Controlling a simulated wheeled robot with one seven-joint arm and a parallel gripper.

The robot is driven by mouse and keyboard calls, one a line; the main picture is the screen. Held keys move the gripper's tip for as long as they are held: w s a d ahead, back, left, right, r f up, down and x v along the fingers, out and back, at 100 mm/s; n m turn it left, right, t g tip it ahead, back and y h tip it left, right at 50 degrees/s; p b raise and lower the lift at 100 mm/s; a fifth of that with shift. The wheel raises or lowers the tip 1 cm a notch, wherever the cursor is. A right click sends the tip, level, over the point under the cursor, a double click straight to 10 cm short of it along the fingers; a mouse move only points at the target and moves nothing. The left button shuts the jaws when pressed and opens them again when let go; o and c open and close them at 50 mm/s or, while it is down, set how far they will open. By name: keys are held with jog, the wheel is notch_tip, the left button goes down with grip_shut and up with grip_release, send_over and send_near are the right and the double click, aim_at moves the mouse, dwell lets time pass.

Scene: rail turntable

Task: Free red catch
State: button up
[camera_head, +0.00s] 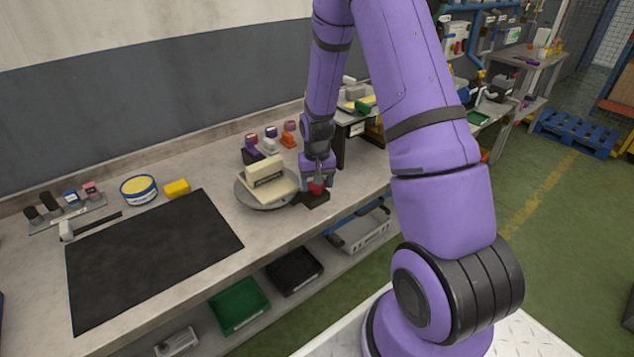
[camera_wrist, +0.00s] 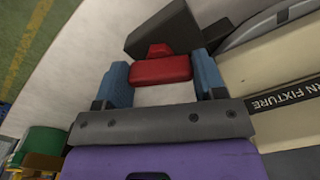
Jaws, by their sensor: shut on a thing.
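The red catch (camera_wrist: 160,70) is a small red block with a raised tab, at a dark block (camera_wrist: 165,32) on the bench. My gripper (camera_wrist: 163,76) has its two blue fingers on either side of the catch and is shut on it. In the head view the catch (camera_head: 317,187) is partly hidden by my gripper (camera_head: 318,181), above the dark block (camera_head: 315,199). The cream fixture (camera_head: 268,186) sits on a grey round turntable (camera_head: 262,204), just left of the gripper. Its label partly reads "RN FIXTURE" in the wrist view.
A black mat (camera_head: 150,255) covers the bench's left part. A yellow-topped tin (camera_head: 139,190) and a yellow block (camera_head: 177,188) stand behind it. Several small coloured items stand behind the turntable. A dark upright panel (camera_head: 341,148) stands close behind the gripper. Green (camera_head: 238,305) and black bins sit below.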

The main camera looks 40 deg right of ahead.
jog(key=shift+n, duration=2.2)
jog(key=o, duration=0.9)
jog(key=shift+r, duration=0.15)
notch_tip(320, 180, up, 9)
jog(key=shift+f, duration=0.1)
jog(key=shift+r, duration=0.85)
